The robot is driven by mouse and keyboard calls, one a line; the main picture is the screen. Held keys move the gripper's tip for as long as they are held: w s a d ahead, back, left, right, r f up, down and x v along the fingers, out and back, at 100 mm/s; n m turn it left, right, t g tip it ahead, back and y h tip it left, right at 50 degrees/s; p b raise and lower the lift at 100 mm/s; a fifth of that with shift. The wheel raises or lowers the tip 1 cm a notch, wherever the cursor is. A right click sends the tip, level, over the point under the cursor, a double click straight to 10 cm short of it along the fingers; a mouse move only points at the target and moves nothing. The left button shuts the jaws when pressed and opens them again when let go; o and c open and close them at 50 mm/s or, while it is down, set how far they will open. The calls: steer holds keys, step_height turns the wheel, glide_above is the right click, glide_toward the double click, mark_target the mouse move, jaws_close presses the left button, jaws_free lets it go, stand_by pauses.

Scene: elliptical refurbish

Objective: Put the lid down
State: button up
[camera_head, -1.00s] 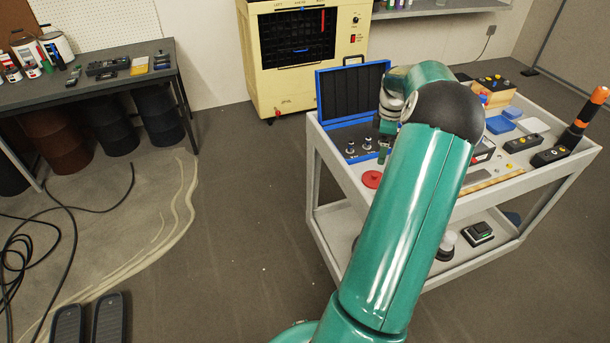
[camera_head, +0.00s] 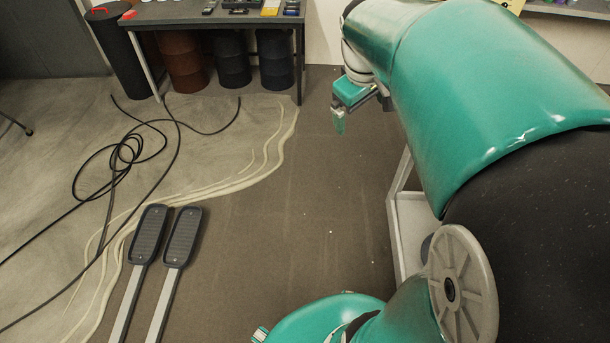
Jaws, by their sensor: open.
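No lid is visible now. The blue case with its raised lid, seen earlier on the cart, is out of sight; my large green arm covers much of the right side. My gripper (camera_head: 341,120) hangs over the floor just left of the cart (camera_head: 410,225), with its fingers pointing down. It is open, and nothing shows between the fingers. Only the left edge and part of the lower shelf of the cart show.
Two dark pedals (camera_head: 150,235) on grey bars lie at the lower left. A black cable (camera_head: 125,150) is coiled on the floor. A workbench (camera_head: 215,16) with several drums (camera_head: 231,62) beneath stands at the back. The brown floor (camera_head: 320,220) in the middle is clear.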

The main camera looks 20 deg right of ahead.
steer(key=s+a+m+t+y, duration=0.1)
steer(key=s+a, duration=0.4)
steer(key=a, duration=0.4)
steer(key=s+a+m+t+y, duration=0.1)
steer(key=s+a+t, duration=0.1)
steer(key=s+a, duration=0.4)
steer(key=a+f, duration=0.1)
steer(key=a, duration=0.1)
steer(key=shift+s+a+m+y, duration=0.25)
steer(key=shift+a+m+y, duration=0.05)
steer(key=shift+a, duration=0.05)
